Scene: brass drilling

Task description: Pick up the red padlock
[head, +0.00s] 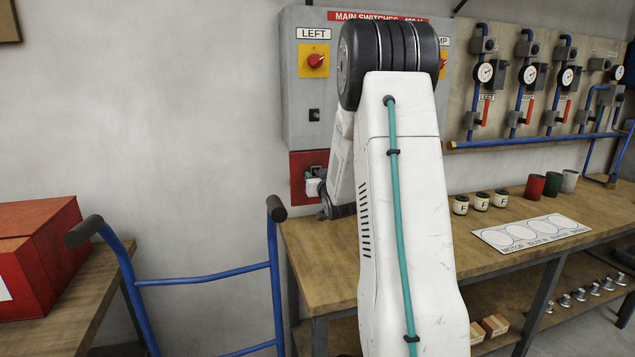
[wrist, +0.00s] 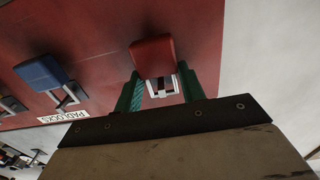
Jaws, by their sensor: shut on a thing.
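The red padlock (wrist: 153,57) shows in the wrist view at the red panel. My gripper (wrist: 158,92) has its green fingers on either side of it and is shut on it. Its pale shackle (wrist: 160,88) shows between the fingers. I cannot tell whether the padlock still touches its hook. In the head view my arm hides much of the scene, and my gripper (head: 313,186) shows small at the red padlock panel (head: 298,160) below the switch box. The red padlock cannot be made out there.
A blue padlock (wrist: 42,72) hangs left of the red one, beside a label reading PADLOCKS (wrist: 62,116). The grey main switch box (head: 300,100) is above the panel. The wooden bench (head: 400,270) lies below, with jars (head: 481,202) to the right. A blue trolley handle (head: 200,278) stands in front.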

